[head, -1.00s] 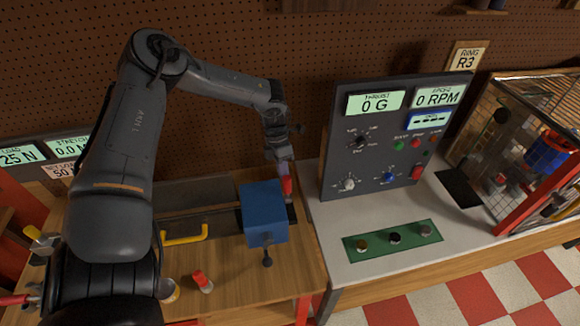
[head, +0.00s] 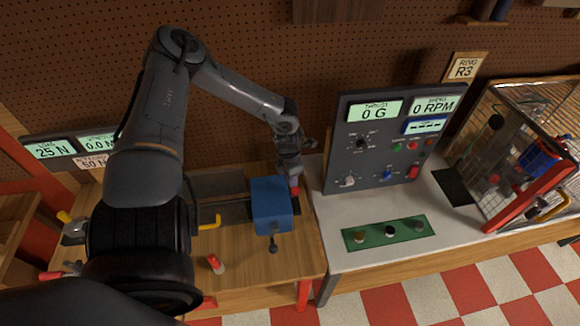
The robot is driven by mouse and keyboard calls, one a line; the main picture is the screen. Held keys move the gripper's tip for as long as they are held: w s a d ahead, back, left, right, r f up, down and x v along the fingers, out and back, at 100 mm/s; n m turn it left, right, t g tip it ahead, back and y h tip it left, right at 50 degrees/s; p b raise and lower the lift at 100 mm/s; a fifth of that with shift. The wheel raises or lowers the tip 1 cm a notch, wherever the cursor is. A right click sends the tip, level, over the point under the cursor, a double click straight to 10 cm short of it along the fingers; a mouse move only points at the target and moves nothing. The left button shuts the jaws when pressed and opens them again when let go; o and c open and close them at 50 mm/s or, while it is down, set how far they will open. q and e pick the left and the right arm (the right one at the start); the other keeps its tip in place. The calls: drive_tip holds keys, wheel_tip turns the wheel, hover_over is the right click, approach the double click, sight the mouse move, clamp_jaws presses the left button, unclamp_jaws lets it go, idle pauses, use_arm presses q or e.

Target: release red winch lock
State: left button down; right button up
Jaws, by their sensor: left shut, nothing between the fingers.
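A small red part (head: 295,190), which may be the red winch lock, shows at the right back edge of the blue box (head: 271,207) on the wooden bench. My left gripper (head: 293,177) is shut and empty. It points down just above and behind this red part; I cannot tell whether it touches it. The fingertips are small and partly hidden. A second red piece, a short upright red peg (head: 216,264), stands on the bench in front and left of the blue box. My right gripper does not show.
A dark knob sits on the front of the blue box. A yellow handle (head: 211,223) lies left of it. The grey control panel (head: 376,145) stands close on the right, with a green strip of knobs (head: 390,232) before it. A wire cage stands far right.

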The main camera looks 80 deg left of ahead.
use_arm(q)
drive_tip(key=shift+d, duration=0.35)
idle(0.3)
wheel_tip(320, 180, up, 12)
drive_tip(key=s+a, duration=0.1)
drive_tip(key=shift+s+a, duration=0.25)
drive_tip(key=shift+a, duration=0.15)
drive_tip(key=shift+f, duration=0.15)
idle(0.4)
